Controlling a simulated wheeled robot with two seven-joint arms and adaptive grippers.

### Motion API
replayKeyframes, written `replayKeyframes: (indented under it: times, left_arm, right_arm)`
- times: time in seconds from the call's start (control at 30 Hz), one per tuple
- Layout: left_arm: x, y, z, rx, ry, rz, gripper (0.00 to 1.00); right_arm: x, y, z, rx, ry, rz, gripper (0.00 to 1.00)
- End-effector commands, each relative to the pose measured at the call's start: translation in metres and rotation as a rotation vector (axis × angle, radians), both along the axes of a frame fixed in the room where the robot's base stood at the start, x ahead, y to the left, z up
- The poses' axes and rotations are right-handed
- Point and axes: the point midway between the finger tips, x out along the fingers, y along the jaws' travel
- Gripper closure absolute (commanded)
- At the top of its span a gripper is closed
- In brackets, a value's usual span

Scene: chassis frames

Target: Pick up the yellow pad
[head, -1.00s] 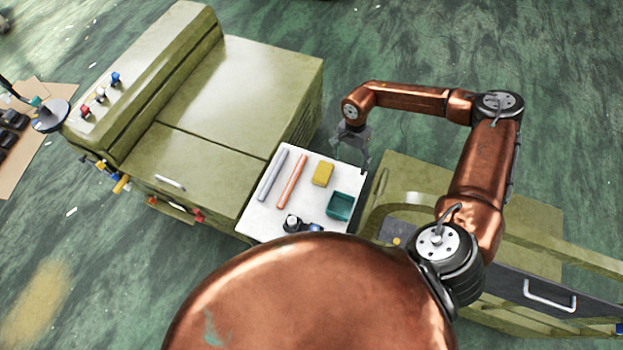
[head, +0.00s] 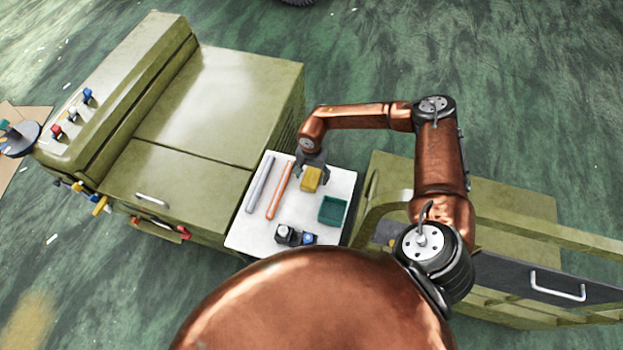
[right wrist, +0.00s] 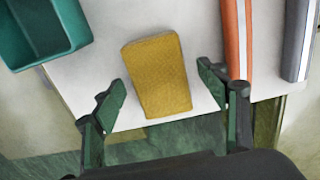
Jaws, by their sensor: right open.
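The yellow pad (head: 311,179) lies on a white tabletop (head: 268,232), to the right of an orange rod. It also shows in the right wrist view (right wrist: 157,76) as a textured block. My right gripper (head: 311,172) is over the pad's far edge in the head view. In the right wrist view my right gripper (right wrist: 160,95) is open, with one finger on each side of the pad and gaps between. Whether the fingers reach down to the tabletop is hard to tell. My left gripper is not in view.
An orange rod (head: 279,190) and a grey rod (head: 260,184) lie left of the pad. A teal bin (head: 332,210) stands to its lower right. Small black and blue parts (head: 287,235) sit near the front edge. A green cabinet (head: 200,140) adjoins on the left.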

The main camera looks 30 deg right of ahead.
Motion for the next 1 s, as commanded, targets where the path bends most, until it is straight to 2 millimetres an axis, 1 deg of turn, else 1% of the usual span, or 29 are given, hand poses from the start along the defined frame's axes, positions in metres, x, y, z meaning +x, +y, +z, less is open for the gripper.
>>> replayKeyframes:
  times: [0.07,0.27,0.9,1.0]
  left_arm:
    - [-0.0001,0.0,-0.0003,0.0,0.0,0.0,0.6]
    - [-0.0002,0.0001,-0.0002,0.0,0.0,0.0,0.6]
    - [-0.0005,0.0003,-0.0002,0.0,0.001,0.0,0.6]
    - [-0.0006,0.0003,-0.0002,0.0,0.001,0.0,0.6]
  right_arm:
    - [0.0001,-0.0001,-0.0038,0.0,0.0,0.0,0.33]
    - [0.0002,-0.0004,-0.0041,-0.001,-0.001,0.0,0.33]
    - [0.0001,-0.0003,-0.0039,0.0,0.0,0.0,0.76]
    - [0.0002,-0.0004,-0.0038,-0.001,-0.001,0.0,0.77]
